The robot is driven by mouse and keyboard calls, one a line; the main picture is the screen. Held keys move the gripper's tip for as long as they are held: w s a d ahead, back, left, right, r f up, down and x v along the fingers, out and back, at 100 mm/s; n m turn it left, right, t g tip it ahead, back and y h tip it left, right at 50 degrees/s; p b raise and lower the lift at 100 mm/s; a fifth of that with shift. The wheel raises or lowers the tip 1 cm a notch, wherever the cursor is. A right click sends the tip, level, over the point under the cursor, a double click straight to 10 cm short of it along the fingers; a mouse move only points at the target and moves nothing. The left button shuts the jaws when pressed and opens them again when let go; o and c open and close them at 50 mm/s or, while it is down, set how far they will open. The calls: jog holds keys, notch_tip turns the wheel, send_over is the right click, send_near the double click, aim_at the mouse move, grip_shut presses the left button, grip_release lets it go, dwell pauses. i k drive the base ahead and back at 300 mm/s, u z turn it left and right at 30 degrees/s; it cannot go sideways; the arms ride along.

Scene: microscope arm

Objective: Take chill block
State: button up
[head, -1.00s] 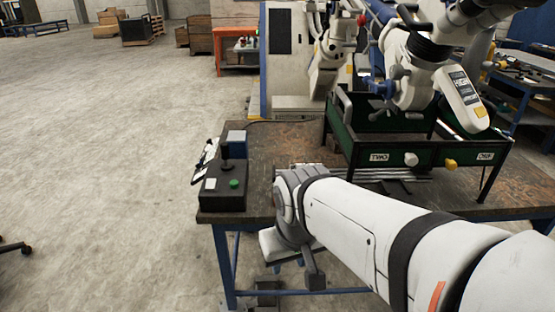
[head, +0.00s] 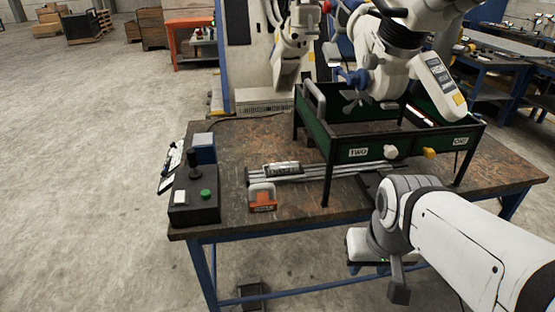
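A small silvery block with a dark label (head: 282,169) sits on metal rails (head: 340,174) on the worktable, left of the green frame. An orange and pale grey item (head: 262,198) stands in front of it near the table's front edge. I cannot tell for sure which one is the chill block. My arm reaches in from the lower right. Its end, with my gripper (head: 378,268), hangs at the table's front edge, to the right of both items and apart from them. The fingers are not clear enough to show their opening.
A green frame (head: 370,148) on legs, marked TWO and ONE, stands on the worktable (head: 230,150) beneath a large white microscope arm (head: 395,60). A black control box (head: 194,202) with a joystick and green button sits at the left corner. Floor to the left is clear.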

aim_at(260, 202)
jog(key=u, duration=0.05)
jog(key=i, duration=1)
jog(key=z, duration=0.05)
